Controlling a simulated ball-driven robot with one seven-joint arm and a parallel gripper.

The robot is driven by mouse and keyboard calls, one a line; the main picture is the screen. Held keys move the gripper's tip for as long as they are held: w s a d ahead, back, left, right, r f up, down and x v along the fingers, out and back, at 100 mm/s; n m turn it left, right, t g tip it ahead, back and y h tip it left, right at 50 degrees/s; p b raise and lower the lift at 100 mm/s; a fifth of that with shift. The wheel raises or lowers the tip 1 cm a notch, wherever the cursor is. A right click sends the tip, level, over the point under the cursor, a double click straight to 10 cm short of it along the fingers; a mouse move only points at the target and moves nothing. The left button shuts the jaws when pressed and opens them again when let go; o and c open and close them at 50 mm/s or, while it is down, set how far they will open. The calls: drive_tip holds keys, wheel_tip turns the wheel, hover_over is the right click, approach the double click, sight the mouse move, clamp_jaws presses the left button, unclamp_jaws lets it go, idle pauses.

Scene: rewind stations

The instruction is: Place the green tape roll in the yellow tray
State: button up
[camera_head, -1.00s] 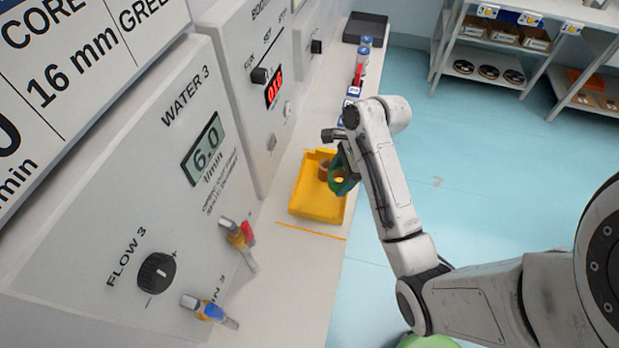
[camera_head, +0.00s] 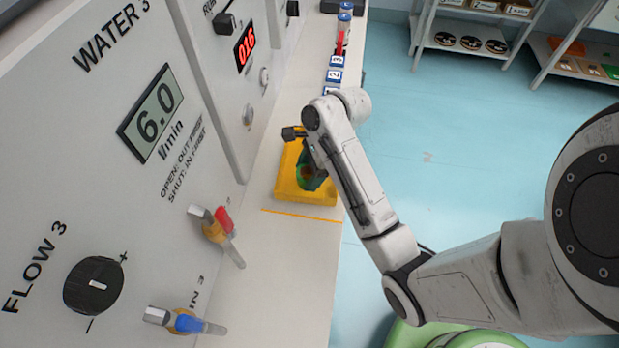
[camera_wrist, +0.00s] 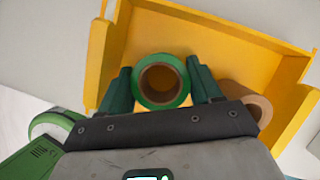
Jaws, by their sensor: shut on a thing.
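The green tape roll (camera_wrist: 183,83) has a brown core and sits between my gripper's two dark green fingers in the wrist view. My gripper (camera_wrist: 163,86) is shut on it, over the yellow tray (camera_wrist: 215,29). In the head view the green roll (camera_head: 303,178) and my gripper (camera_head: 308,176) appear over the tray (camera_head: 288,184). I cannot tell whether the roll touches the tray floor. A brown roll (camera_wrist: 247,102) lies inside the tray at the right, partly hidden by my gripper.
An orange line (camera_head: 300,215) crosses the pale counter in front of the tray. The panel with taps and a flow knob (camera_head: 94,285) stands along the left. Number labels (camera_head: 334,76) and small bottles are behind the tray. Shelves stand at the back right.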

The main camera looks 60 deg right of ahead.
drive_tip(key=shift+f, duration=0.2)
idle(0.3)
drive_tip(key=o, duration=0.8)
